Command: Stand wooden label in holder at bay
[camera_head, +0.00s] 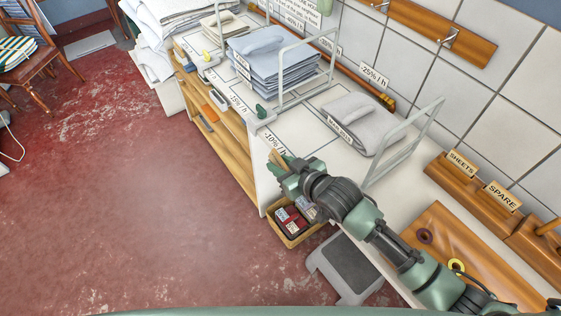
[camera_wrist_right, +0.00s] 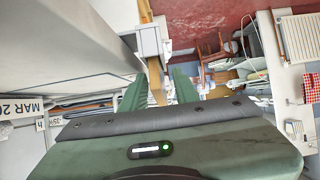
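My right gripper (camera_head: 283,164) is over the front edge of the white counter, by the "-10% / h" marking. A light wooden piece, seemingly the wooden label (camera_head: 275,157), sticks out at its fingertips. The right wrist view shows a wooden strip (camera_wrist_right: 155,82) between the two green fingers; its face is not readable. A small dark green piece (camera_head: 262,112), perhaps a holder, sits at the counter's front edge beside the blue linen bay; I cannot tell its slot. My left gripper is not in view.
Wire dividers (camera_head: 405,142) separate the bays. A grey folded towel (camera_head: 360,122) and a blue linen stack (camera_head: 272,62) lie there. Wooden blocks carry labels "SHEETS" (camera_head: 461,163) and "SPARE" (camera_head: 503,196).

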